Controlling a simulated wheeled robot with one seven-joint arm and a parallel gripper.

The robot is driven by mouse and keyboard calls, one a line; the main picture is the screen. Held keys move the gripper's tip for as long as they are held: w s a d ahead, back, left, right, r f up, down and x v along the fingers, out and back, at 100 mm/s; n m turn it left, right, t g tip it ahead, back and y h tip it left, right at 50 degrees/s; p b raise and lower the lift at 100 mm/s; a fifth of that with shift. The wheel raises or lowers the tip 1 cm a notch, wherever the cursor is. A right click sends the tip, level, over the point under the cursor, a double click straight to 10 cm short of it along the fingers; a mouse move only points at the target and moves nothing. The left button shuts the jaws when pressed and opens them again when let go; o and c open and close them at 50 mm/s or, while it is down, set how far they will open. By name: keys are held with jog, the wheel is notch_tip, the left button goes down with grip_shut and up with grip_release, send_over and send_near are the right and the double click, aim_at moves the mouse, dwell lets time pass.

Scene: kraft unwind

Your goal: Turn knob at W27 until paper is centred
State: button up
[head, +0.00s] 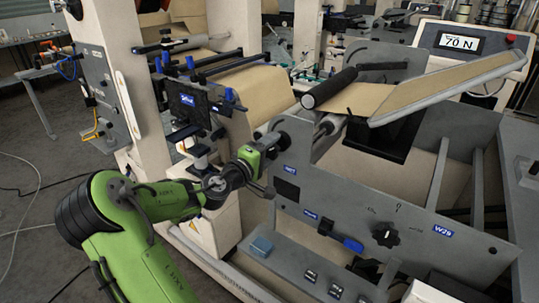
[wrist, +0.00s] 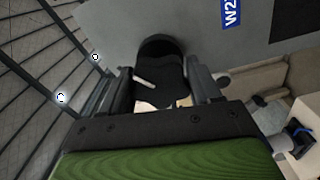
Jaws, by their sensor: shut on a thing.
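The black knob (wrist: 168,72) shows in the wrist view on a grey panel, between the two fingers of my gripper (wrist: 162,84). A white pointer line crosses its face, slanting down to the right. My gripper is shut on it. In the head view my gripper (head: 267,146) reaches the upper left end of the grey panel, by a blue label (head: 289,168) too small to read surely; the knob is mostly hidden there. The brown paper (head: 245,92) runs over rollers at centre and onto a tilted tray (head: 440,85). Whether it is centred I cannot tell.
Another black knob (head: 385,234) sits lower right on the panel, near the label W28 (head: 443,231). A display (head: 459,43) reads 70 N. A black roller (head: 328,88) lies above the panel. Floor is open at left.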

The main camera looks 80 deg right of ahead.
jog(key=shift+f+m+b, duration=0.1)
jog(key=shift+m+b, duration=0.35)
jog(key=shift+m, duration=0.15)
jog(key=m+b, duration=0.3)
jog(key=shift+f+b, duration=0.1)
jog(key=shift+b, duration=0.25)
jog(key=m, duration=0.2)
jog(key=shift+m, duration=0.3)
jog(key=o, duration=1)
jog(key=shift+o, duration=0.2)
jog(key=v, duration=0.7)
jog(key=shift+r, duration=0.2)
